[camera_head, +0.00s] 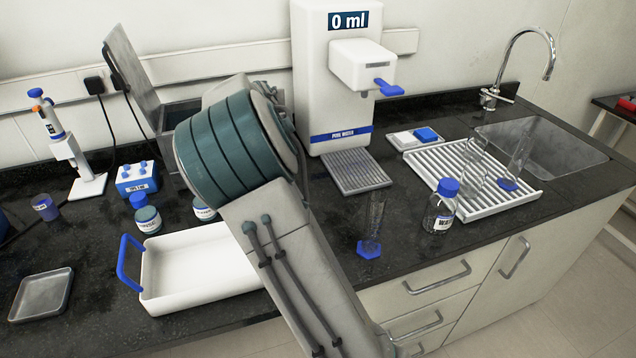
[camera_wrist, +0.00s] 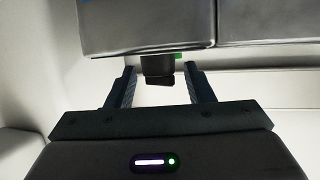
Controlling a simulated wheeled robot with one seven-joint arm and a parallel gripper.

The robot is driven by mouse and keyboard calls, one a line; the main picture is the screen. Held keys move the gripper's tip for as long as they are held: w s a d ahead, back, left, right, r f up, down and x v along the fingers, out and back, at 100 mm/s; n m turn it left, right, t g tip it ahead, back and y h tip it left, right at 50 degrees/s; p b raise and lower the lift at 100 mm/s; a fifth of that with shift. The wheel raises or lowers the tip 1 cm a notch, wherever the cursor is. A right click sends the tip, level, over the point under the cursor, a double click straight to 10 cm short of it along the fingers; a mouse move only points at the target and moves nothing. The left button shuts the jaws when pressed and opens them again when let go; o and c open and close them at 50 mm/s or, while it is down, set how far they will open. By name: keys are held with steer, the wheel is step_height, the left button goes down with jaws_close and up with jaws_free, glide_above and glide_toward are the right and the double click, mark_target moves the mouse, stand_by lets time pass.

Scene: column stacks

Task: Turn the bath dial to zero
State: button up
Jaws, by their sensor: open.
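The bath (camera_head: 182,113) is a grey metal box with its lid (camera_head: 131,75) raised, behind my arm at the back left of the counter in the head view. My arm covers much of it, and its dial is not visible there. In the wrist view, a grey metal body (camera_wrist: 150,30) fills the top, and a black knob, seemingly the dial (camera_wrist: 158,67), sticks out of it. A small green mark shows beside the knob. My gripper (camera_wrist: 160,78) is open, its fingers on either side of the knob with gaps visible. The dial's setting cannot be read.
A white tray (camera_head: 207,262) with a blue handle stands in front, near lidded jars (camera_head: 147,219). A blue rack (camera_head: 137,180) and a pipette stand (camera_head: 88,186) are to the left. A water dispenser (camera_head: 313,90) stands right of my arm.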

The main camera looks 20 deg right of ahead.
steer(key=shift+a+m+h, duration=0.1)
steer(key=shift+m+h, duration=0.3)
steer(key=shift+h, duration=0.1)
